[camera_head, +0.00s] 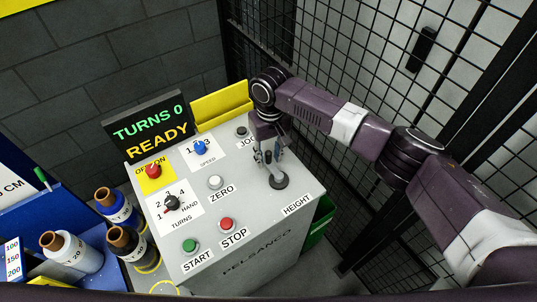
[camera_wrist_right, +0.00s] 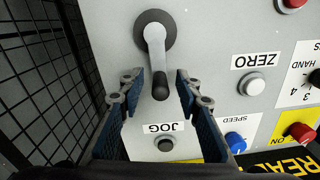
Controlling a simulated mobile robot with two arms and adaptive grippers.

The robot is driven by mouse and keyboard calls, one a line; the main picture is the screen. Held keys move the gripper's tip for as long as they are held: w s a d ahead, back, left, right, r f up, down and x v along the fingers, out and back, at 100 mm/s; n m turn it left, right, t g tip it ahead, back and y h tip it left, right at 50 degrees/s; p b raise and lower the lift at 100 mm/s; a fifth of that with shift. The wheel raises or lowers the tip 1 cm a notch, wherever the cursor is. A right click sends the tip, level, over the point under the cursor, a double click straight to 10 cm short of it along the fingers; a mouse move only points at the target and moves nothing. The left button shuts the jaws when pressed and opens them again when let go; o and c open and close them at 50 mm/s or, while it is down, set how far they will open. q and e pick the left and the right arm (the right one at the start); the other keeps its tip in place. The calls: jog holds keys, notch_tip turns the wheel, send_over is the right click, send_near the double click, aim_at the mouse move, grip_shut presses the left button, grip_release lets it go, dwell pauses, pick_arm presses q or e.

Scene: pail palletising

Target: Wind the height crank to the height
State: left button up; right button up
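The height crank shows in the right wrist view as a dark round hub (camera_wrist_right: 155,32) with a grey arm and a black handle (camera_wrist_right: 160,86). In the head view its hub (camera_head: 279,181) sits on the grey panel, near the HEIGHT label (camera_head: 297,204). My right gripper (camera_head: 266,160) is over the crank and partly hides it. In the wrist view my right gripper (camera_wrist_right: 158,80) is open, with one finger on each side of the handle and gaps on both sides. The display (camera_head: 149,125) reads TURNS 0 and READY. My left gripper is out of view.
The panel (camera_head: 255,222) also carries the START (camera_head: 190,246), STOP (camera_head: 226,224), ZERO (camera_head: 215,182) and JOG (camera_head: 241,132) buttons and several knobs. Black mesh fencing (camera_head: 335,50) stands behind and right. Several bottles (camera_head: 72,252) stand at the left.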

grip_shut()
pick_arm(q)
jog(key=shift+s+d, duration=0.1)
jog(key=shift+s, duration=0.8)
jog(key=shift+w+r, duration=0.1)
pick_arm(e)
jog(key=shift+a+r+n, duration=0.1)
jog(key=shift+a+n, duration=0.15)
jog(key=shift+n, duration=0.05)
